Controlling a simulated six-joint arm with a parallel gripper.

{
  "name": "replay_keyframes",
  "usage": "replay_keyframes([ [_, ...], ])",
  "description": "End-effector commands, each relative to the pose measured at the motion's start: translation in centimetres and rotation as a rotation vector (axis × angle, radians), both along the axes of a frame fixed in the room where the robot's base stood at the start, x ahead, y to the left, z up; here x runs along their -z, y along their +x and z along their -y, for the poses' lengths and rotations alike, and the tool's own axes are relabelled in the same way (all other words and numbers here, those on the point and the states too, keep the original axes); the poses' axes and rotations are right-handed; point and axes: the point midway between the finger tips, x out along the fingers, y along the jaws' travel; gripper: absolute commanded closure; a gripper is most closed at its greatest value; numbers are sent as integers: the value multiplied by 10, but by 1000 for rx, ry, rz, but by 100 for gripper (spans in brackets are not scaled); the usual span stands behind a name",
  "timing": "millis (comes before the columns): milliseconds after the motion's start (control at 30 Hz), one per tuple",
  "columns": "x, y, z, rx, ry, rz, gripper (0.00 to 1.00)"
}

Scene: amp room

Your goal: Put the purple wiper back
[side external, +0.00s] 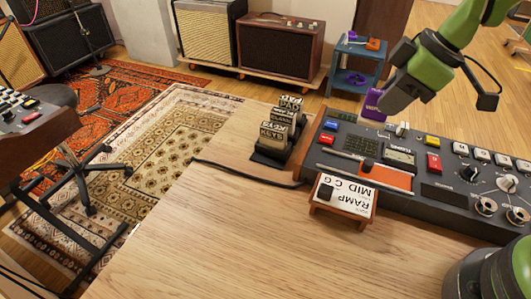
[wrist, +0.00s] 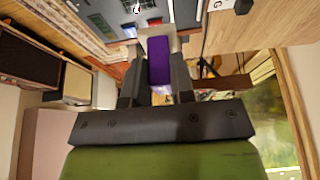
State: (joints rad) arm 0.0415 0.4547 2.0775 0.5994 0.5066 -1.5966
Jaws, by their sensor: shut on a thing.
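The purple wiper (side external: 373,104) is a small block with pale lettering. My gripper (side external: 382,94) is shut on it and holds it over the far edge of the dark control panel (side external: 446,190); whether it touches the panel is unclear. In the wrist view the purple wiper (wrist: 158,58) shows between the two fingers of my gripper (wrist: 157,75). Part of the wiper is hidden behind the fingers in the side view.
A black rack (side external: 268,158) of labelled blocks stands left of the panel. A card on a wooden stand (side external: 343,197) sits in front. A blue shelf (side external: 357,76) with small items stands behind. The wooden table (side external: 215,240) is clear at front left.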

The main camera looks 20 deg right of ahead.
Motion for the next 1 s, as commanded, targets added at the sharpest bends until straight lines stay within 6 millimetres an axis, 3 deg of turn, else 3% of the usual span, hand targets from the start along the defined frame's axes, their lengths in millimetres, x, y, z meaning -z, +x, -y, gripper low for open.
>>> replay_keyframes([
  [133,0,6,-6,-8,0,0,100],
  [267,1,26,-28,-32,0,3,100],
  [433,6,62,-87,-71,1,2,100],
  [600,15,83,-157,-87,-1,-1,100],
  [800,25,87,-235,-65,0,0,100],
  [1000,30,78,-283,-24,2,-1,100],
])
